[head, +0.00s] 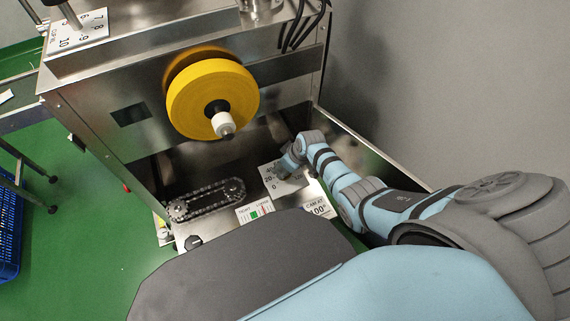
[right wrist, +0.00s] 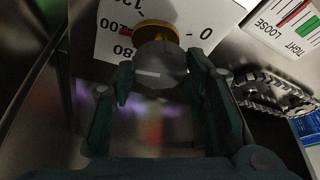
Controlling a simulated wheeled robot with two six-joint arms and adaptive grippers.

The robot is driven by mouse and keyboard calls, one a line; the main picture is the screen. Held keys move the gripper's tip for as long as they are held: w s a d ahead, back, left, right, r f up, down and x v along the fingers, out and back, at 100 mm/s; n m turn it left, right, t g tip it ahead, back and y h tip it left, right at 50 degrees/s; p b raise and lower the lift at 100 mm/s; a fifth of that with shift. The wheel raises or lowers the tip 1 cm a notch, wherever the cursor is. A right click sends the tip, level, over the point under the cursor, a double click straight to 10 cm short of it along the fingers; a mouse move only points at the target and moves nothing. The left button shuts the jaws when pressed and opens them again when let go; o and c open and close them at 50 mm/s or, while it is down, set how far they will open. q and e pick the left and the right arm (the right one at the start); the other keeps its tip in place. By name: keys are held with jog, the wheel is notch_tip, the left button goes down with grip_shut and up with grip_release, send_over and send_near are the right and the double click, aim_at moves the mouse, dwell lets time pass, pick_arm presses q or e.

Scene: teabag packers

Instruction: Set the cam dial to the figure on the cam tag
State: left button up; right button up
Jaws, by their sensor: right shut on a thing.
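The cam dial plate (head: 272,186) is a white card with figures on the machine's lower deck; 0, 20 and 40 show in the head view. In the right wrist view the plate (right wrist: 200,14) shows 0, 80 and 100. The round grey knob (right wrist: 160,68) with a yellow part stands at its middle. My right gripper (head: 288,166) is shut on the knob, with one finger on each side in the right wrist view (right wrist: 160,84). The knob's pointer is hard to make out. The cam tag (head: 318,208) reads "CAM AT 100". My left gripper is not in view.
A tension card (head: 254,213) with red and green marks lies left of the cam tag. A chain drive (head: 207,200) and a black knob (head: 194,243) are further left. A yellow roll (head: 212,98) hangs above. A metal side wall (head: 370,148) runs close behind my right arm.

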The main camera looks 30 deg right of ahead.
jog(key=o, duration=1.1)
jog(key=shift+o, duration=0.2)
jog(key=shift+r, duration=0.1)
jog(key=v, duration=1.2)
jog(key=shift+s+d, duration=0.1)
jog(key=shift+s, duration=0.1)
